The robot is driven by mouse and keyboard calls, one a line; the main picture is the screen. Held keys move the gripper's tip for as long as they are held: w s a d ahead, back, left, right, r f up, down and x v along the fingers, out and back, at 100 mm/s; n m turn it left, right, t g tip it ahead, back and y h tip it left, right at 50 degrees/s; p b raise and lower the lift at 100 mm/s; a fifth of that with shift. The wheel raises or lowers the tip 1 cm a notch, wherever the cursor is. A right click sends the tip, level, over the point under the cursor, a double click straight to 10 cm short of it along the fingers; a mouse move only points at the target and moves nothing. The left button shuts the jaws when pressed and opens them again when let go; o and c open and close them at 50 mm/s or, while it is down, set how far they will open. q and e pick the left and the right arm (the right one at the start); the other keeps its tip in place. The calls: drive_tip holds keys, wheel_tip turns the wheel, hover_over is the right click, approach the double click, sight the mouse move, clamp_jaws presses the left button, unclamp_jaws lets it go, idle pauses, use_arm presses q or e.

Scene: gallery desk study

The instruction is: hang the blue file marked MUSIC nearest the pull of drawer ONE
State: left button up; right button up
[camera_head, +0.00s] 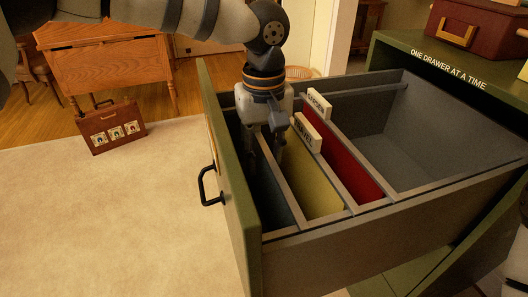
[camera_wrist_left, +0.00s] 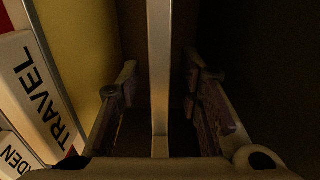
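The open drawer (camera_head: 335,265) has a green front with a dark pull (camera_head: 207,186) at left. A dark blue file (camera_head: 272,203) hangs closest to that front. Its MUSIC marking is not visible. Behind it hang a yellow file (camera_head: 312,188) with a TRAVEL tab (camera_head: 306,134) and a red file (camera_head: 343,160) with a GARDEN tab (camera_head: 319,104). My left gripper (camera_head: 264,148) points down into the drawer at the blue file's top rail. In the left wrist view the open fingers (camera_wrist_left: 161,88) stand either side of that pale rail (camera_wrist_left: 160,50), with gaps. My right gripper is not in view.
The rear of the drawer (camera_head: 405,140) is empty. The green cabinet top (camera_head: 430,60) reads ONE DRAWER AT A TIME and carries a dark red box (camera_head: 480,25). A brown case (camera_head: 110,127) stands on the floor by a wooden desk (camera_head: 110,65).

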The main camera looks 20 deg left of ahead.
use_arm(q)
wheel_tip(320, 180, up, 12)
idle(0.3)
